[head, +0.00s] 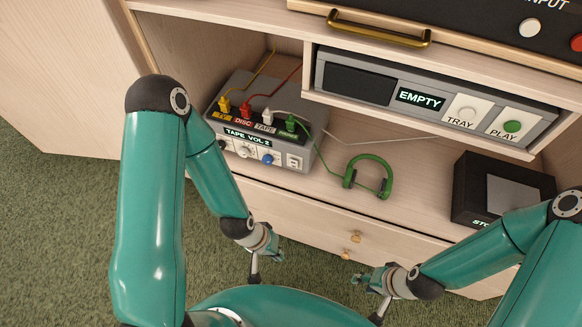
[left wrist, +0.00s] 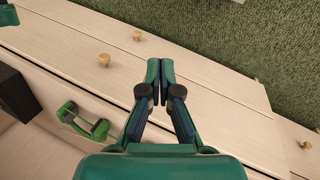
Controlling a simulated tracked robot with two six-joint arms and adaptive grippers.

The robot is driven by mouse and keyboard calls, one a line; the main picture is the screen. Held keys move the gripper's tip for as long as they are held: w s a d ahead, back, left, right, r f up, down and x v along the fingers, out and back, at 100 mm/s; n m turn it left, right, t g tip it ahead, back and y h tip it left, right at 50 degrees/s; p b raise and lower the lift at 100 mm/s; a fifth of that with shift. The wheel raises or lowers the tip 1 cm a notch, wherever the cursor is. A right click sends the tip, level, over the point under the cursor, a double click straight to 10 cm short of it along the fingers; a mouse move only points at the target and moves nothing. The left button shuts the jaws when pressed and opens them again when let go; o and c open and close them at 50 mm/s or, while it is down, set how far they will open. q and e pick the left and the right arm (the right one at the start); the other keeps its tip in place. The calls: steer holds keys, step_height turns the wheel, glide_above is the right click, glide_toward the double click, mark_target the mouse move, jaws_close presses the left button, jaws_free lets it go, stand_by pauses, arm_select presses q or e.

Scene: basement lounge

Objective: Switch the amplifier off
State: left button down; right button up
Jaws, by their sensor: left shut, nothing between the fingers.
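The amplifier (head: 300,178) is most likely the grey box at the left of the cabinet's open shelf. Its display reads "TAPE VOL 2". Its front has a white knob (head: 245,152), a blue knob (head: 267,158) and a pale square button (head: 294,161); my left arm partly covers its left end. My left gripper (head: 277,256) is below and in front of it, apart from it. In the left wrist view the left fingers (left wrist: 160,68) are together and empty, over the drawer fronts. My right gripper (head: 361,279) is low in front of the drawers; its finger gap is too small to judge.
Green headphones (head: 370,178) lie on the shelf, cabled to the amplifier's top. Plugs and cables crowd that top. A grey player (head: 355,85) showing "EMPTY" sits on a raised shelf. A black box (head: 478,203) stands at right. Drawers with round knobs (head: 351,237) are below.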

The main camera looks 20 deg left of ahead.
arm_select(q)
steer(key=w+a+n+t+y+b, duration=0.25)
steer(key=w+n+t+b, duration=0.45)
steer(key=w+n+b, duration=1)
steer(key=s+a+r+n+t+b, duration=0.1)
steer(key=s+r+n+t+b, duration=0.1)
steer(key=n+b, duration=0.6)
steer(key=s+a+r+n+t+y+b, duration=0.1)
steer(key=s+r+n+t+b, duration=0.1)
steer(key=n+b, duration=0.6)
steer(key=shift+a+r+t+b, duration=0.35)
steer(key=shift+r+t+b, duration=0.25)
steer(key=shift+b, duration=0.65)
steer(key=shift+w+f, duration=0.1)
